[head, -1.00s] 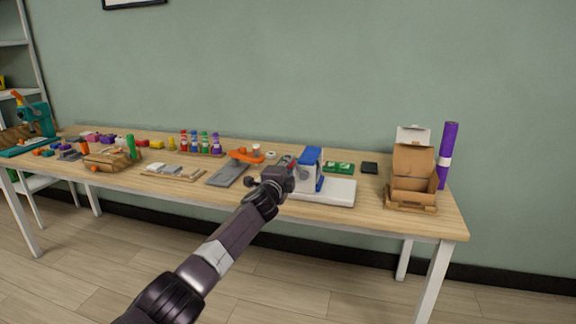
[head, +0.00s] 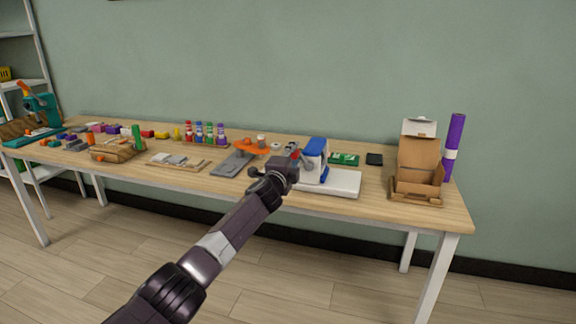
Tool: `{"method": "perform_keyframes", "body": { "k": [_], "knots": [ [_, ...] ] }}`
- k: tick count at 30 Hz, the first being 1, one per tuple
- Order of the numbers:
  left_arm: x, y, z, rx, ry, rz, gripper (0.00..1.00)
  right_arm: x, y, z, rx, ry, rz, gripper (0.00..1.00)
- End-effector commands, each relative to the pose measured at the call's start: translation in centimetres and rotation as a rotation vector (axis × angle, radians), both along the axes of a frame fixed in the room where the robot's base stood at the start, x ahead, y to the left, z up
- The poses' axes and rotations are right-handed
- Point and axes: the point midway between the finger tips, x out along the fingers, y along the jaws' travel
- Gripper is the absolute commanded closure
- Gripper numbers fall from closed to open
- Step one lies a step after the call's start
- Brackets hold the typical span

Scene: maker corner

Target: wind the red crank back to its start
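The crank device stands on a white base (head: 338,184) near the front edge of the table, right of the middle. Its upright housing is white with a blue top (head: 318,147). The small red crank handle (head: 296,154) shows at the left side of the housing, just above my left gripper's fingers. My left gripper (head: 296,163) is at the crank side of the device, and its dark body hides most of the crank arm. Whether the fingers touch or close on the handle is too small to tell. My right gripper is out of view.
A grey plate with an orange part (head: 231,164) lies left of the gripper. A green board (head: 344,159) and a black square (head: 374,159) lie behind the device. An open cardboard box (head: 418,170) and purple roll (head: 453,148) stand at right. Several small parts fill the left.

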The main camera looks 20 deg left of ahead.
Motion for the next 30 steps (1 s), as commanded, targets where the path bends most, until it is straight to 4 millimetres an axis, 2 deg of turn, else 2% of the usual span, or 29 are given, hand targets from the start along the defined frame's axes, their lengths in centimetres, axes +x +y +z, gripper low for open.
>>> {"method": "perform_keyframes", "body": {
  "k": [11, 24, 30],
  "knots": [
    [-3.4, 0.0, -0.2, 0.002, 0.003, -0.004, 0.64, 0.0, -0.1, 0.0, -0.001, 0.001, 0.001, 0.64],
    [-9.0, 0.1, -0.2, 0.002, 0.004, -0.005, 0.64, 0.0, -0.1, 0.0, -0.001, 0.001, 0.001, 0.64],
    [-10.9, 0.2, -0.2, 0.001, 0.004, -0.004, 0.64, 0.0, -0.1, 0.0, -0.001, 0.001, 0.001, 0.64]
  ]
}}
